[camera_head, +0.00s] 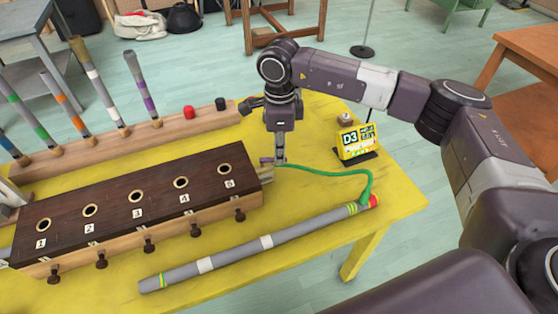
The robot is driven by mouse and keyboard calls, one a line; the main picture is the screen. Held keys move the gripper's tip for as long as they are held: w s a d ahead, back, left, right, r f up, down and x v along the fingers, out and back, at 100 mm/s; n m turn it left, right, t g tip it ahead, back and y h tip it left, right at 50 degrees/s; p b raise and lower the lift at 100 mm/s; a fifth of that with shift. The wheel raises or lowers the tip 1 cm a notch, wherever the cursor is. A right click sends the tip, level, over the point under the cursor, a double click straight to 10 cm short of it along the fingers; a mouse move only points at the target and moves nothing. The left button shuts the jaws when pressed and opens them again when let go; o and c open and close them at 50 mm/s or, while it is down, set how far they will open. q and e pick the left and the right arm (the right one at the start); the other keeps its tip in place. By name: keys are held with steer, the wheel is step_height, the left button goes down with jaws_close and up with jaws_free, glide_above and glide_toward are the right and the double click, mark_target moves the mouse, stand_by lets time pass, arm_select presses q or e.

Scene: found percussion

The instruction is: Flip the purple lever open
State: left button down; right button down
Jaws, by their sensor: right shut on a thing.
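The purple lever (265,160) is a small piece at the right end of the dark wooden box (138,200), by a pale fitting. My right gripper (279,161) points down from above at that end, and its fingers are shut on the lever. The fingers hide part of the lever, and its exact angle is hard to tell. A green hose (330,171) runs from beside the fingertips to the red-tipped end of a long grey tube (255,245). My left gripper is not in view.
The yellow table (390,205) carries a display reading D3 (356,143) to the right of my right gripper. Behind the box, a wooden rack (115,145) holds several banded tubes, with a red cap (189,112) and a black cap (220,104) on it.

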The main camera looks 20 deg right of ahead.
steer(key=shift+w+n+b, duration=0.25)
steer(key=shift+n+b, duration=0.1)
steer(key=shift+n, duration=0.15)
steer(key=shift+r, duration=0.1)
steer(key=c, duration=2.3)
jaws_free()
steer(key=shift+d, duration=0.1)
step_height(320, 180, up, 12)
steer(key=shift+o, duration=0.6)
